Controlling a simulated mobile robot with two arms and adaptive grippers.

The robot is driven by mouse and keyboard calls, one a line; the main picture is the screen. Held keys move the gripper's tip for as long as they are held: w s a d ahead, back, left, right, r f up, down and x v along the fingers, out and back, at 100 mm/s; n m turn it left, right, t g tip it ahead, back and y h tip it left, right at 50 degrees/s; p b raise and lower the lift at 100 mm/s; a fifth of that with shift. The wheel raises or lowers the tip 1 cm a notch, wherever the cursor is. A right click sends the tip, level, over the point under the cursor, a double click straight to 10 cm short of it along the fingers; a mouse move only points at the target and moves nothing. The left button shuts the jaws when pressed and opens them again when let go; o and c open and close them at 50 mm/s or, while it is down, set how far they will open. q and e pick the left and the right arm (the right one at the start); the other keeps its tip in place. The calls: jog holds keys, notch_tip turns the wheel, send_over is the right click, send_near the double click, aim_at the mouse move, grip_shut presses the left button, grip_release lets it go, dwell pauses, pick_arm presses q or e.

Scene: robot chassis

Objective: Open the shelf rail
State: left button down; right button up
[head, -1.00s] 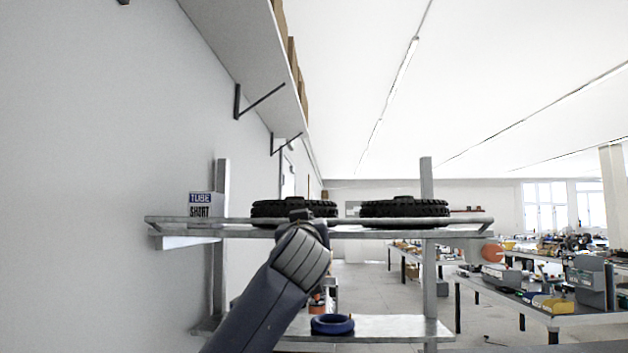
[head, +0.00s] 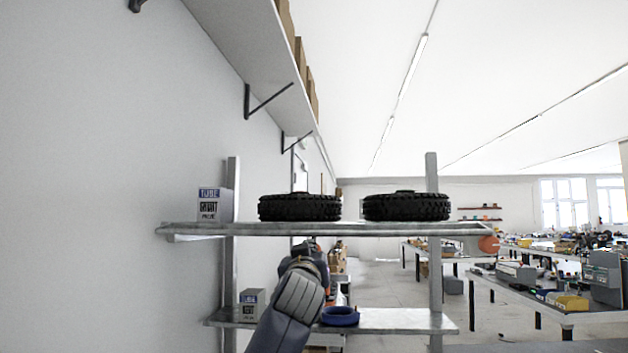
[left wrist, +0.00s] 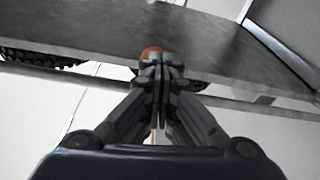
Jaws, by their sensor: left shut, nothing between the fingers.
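The upper metal shelf (head: 400,229) carries two black tyres (head: 300,207) and (head: 406,206). Its rail (left wrist: 70,78) shows in the left wrist view as a thin bar crossing behind my fingers, apart from the broad grey board. In the head view the rail no longer stands up clearly in front of the tyres; it lies about level with the board's front edge. My left gripper (head: 308,246) is just under that edge, left of the middle. Its fingertips (left wrist: 158,66) are shut and empty; whether they touch the rail I cannot tell. My right gripper is not in view.
A box (head: 209,204) stands at the upper shelf's left end. The lower shelf (head: 400,322) holds a blue ring (head: 339,316) and a grey box (head: 252,304). The wall is close on the left. Workbenches (head: 540,295) stand at the right.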

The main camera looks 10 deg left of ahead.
pick_arm(q)
jog(key=shift+w+f, duration=0.1)
jog(key=shift+f, duration=0.15)
